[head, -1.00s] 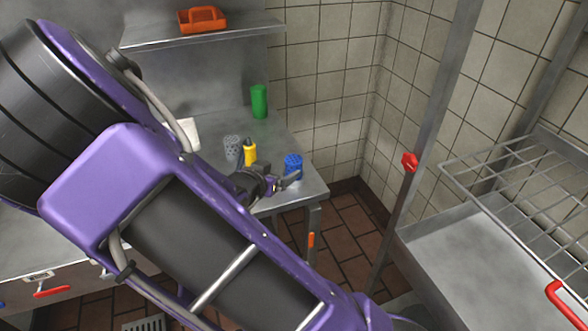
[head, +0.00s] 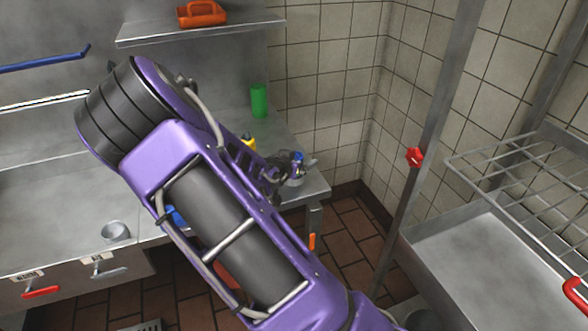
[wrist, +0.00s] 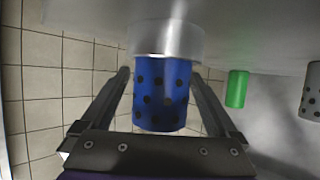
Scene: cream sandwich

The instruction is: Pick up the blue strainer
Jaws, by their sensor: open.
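The blue strainer (wrist: 162,95) is a blue cylinder with dark round holes. In the wrist view it sits between the two fingers of my gripper (wrist: 160,80), its far end meeting a pale round piece (wrist: 165,40). My gripper is open, with a finger on each side of the strainer; gaps seem to show beside it. In the head view the strainer (head: 299,156) stands near the counter's right front corner, mostly hidden behind my gripper (head: 293,168).
A green cup (head: 259,100) stands further back on the counter (head: 315,185), and a yellow bottle (head: 249,143) is partly behind my arm. A metal cup (head: 115,231) is at left. A wire rack (head: 520,170) is at right, beyond a post (head: 425,130).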

